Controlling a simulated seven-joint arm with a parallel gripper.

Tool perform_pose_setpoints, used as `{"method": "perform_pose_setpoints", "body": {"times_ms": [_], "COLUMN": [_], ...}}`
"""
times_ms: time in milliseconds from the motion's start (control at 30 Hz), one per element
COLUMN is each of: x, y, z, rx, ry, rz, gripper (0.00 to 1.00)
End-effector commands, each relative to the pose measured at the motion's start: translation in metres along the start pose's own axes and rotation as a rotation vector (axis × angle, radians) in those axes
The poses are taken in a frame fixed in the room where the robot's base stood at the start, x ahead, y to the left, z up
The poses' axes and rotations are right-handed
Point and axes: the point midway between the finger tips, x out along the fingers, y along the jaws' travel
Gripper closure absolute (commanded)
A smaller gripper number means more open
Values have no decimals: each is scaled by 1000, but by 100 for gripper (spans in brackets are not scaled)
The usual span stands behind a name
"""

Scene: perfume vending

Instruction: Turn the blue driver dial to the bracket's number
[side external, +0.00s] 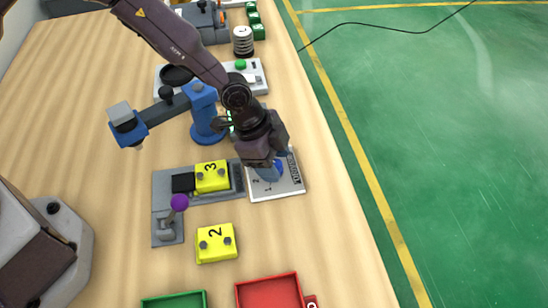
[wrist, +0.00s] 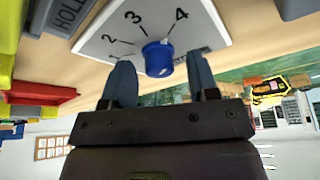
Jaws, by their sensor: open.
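The blue dial (wrist: 158,60) stands on a white plate (wrist: 95,42) marked 1, 2, 3 and 4. Which number it points to cannot be told. In the side view the dial (side external: 279,166) is partly hidden by my gripper (side external: 268,170). My gripper is open just over the plate; in the wrist view its fingertips (wrist: 158,66) appear on either side of the dial. Contact cannot be told. A yellow bracket with a 3 (side external: 212,177) sits in the grey fixture (side external: 190,212). Another yellow bracket with a 2 (side external: 216,243) lies on the table.
A blue arm-like device (side external: 203,112) stands behind the fixture. A purple-knobbed lever (side external: 179,203) rises from its front left. A green bin (side external: 175,300) and a red bin (side external: 270,292) are at the front. The table edge lies right of the plate.

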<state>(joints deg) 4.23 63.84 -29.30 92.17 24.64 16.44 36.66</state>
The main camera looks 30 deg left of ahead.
Motion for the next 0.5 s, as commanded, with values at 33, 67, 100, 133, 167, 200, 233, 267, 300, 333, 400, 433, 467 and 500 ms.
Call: {"method": "perform_pose_setpoints", "body": {"times_ms": [33, 67, 100, 133, 167, 200, 233, 267, 300, 333, 400, 433, 467, 500], "x": [1, 1, 1, 1, 1, 1, 1, 1, 1, 1, 1, 1, 1, 1], "y": [0, 0, 0, 0, 0, 0, 0, 0, 0, 0, 0, 0, 0, 0], "z": [0, 0, 0, 0, 0, 0, 0, 0, 0, 0, 0, 0, 0, 0], "rx": [0, 0, 0, 0, 0, 0, 0, 0, 0, 0, 0, 0, 0, -1], "ry": [0, 0, 0, 0, 0, 0, 0, 0, 0, 0, 0, 0, 0, 0], "rz": [0, 0, 0, 0, 0, 0, 0, 0, 0, 0, 0, 0, 0, 0], "gripper": [46, 46, 46, 46, 46, 46, 46, 50, 60, 66, 82, 89, 92, 92]}}
